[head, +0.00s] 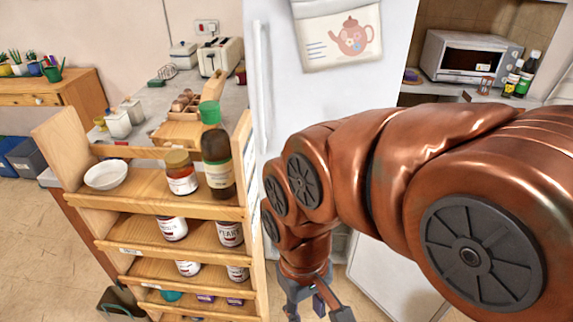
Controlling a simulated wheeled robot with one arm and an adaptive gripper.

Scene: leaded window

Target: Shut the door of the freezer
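The tall white fridge-freezer (285,60) stands in the middle of the head view, with a vertical handle on the left of its upper door. That upper door looks shut. A white panel low on the right (385,272) stands out at an angle from the body and looks like the freezer door, open. My arm hides much of the lower front and the inside of the freezer. My gripper (318,310) points down at the bottom edge, left of this panel and apart from it in the picture. Its fingers are spread, with nothing seen between them; the tips are partly cut off.
A wooden shelf rack (150,187) with jars, a bottle and a bowl (106,175) stands close on the left. Behind it is a counter (228,92) with a toaster (216,60). A microwave (468,58) and bottles stand at the back right. Floor shows at far left.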

